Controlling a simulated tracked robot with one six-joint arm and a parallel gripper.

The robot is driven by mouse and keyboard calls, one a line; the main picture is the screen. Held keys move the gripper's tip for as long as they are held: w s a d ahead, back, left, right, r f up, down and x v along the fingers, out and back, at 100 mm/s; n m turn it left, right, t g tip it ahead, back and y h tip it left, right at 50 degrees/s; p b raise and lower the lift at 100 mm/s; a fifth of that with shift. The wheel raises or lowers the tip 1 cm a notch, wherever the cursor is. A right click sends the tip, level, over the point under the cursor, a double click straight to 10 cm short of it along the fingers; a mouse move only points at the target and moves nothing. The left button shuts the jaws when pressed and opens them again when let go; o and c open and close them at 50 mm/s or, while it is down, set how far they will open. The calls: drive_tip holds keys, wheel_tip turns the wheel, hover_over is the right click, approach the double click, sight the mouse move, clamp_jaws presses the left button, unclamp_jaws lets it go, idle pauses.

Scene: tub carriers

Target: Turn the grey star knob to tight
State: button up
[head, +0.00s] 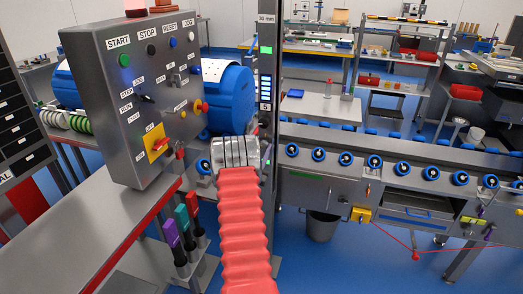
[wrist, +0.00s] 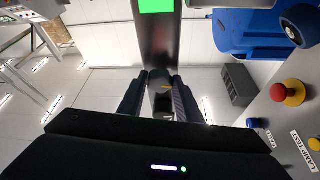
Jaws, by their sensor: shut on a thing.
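The grey star knob (wrist: 160,82) shows in the wrist view between the two dark fingers of my gripper (wrist: 162,90), at the end of the grey metal column (wrist: 157,45). The fingers are shut on it, one on each side. Only part of the knob shows, so I cannot read its turn or any tight mark. In the head view my red-sleeved arm reaches up to the column (head: 266,60), and the wrist housing hides the fingers and the knob.
A control panel (head: 140,100) with buttons and a red stop knob stands close on the left, with a blue motor (head: 232,98) behind it. A roller conveyor (head: 400,160) runs right. A steel bench with a red edge (head: 95,225) lies at front left.

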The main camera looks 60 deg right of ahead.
drive_tip(key=shift+m, duration=0.6)
drive_tip(key=m+g, duration=0.2)
drive_tip(key=m, duration=0.1)
drive_tip(key=shift+w, duration=0.1)
drive_tip(key=m+g+y, duration=0.1)
drive_tip(key=m, duration=0.2)
drive_tip(key=m+g+y, duration=0.1)
drive_tip(key=m+g, duration=0.1)
drive_tip(key=m, duration=0.2)
drive_tip(key=shift+w+r, duration=0.1)
drive_tip(key=m+y, duration=0.1)
drive_tip(key=m, duration=0.4)
drive_tip(key=shift+r+g+y, duration=0.1)
drive_tip(key=shift+g+y, duration=0.3)
drive_tip(key=shift+m+y, duration=0.6)
drive_tip(key=shift+m, duration=0.8)
drive_tip(key=o, duration=1)
drive_tip(key=shift+o, duration=0.2)
drive_tip(key=shift+a, duration=0.1)
